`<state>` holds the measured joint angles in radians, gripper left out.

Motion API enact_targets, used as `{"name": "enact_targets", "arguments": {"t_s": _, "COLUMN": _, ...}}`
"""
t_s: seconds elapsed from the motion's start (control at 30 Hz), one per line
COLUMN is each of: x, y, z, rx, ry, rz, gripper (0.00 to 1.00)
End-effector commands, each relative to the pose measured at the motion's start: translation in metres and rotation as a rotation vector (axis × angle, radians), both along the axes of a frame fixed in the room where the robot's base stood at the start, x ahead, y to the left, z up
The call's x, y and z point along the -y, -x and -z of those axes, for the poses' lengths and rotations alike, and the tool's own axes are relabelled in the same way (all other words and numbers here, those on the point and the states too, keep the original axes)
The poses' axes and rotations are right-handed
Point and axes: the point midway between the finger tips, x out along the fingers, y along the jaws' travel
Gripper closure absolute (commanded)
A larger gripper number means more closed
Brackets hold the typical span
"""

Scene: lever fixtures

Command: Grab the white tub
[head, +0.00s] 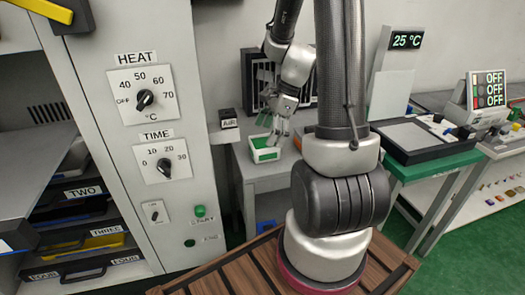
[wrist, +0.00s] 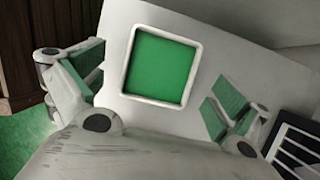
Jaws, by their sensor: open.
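The white tub (head: 265,154) is a small square tub with a white rim and a green inside. It sits on a grey stand in the head view, below my gripper (head: 277,128). In the wrist view the tub (wrist: 161,65) lies between my two open fingers, with its rim (wrist: 133,64) clear to see. My gripper (wrist: 158,97) has green finger pads, one on each side of the tub, and holds nothing. I cannot tell how high the fingertips are above the rim.
The grey stand (head: 278,178) has free room around the tub. A box marked AIR (head: 229,120) is just left of it. A dark slatted panel (head: 255,75) stands behind. A tall cabinet with HEAT and TIME dials (head: 162,168) rises at the left. A green-edged bench (head: 430,165) is at the right.

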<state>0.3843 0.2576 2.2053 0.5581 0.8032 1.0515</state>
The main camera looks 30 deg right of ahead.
Motion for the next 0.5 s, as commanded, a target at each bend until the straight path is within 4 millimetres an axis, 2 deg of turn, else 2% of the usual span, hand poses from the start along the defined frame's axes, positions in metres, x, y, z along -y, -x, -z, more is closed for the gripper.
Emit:
{"name": "enact_targets", "arguments": {"t_s": 0.2, "x": -0.008, "y": -0.002, "z": 0.034, "rx": -0.004, "ry": -0.001, "rz": -0.003, "gripper": 0.00}}
{"name": "enact_targets", "arguments": {"t_s": 0.3, "x": -0.012, "y": -0.004, "z": 0.044, "rx": -0.003, "ry": -0.001, "rz": -0.002, "gripper": 0.00}}
{"name": "enact_targets", "arguments": {"t_s": 0.5, "x": -0.014, "y": -0.005, "z": 0.048, "rx": 0.001, "ry": 0.001, "rz": -0.001, "gripper": 0.00}}
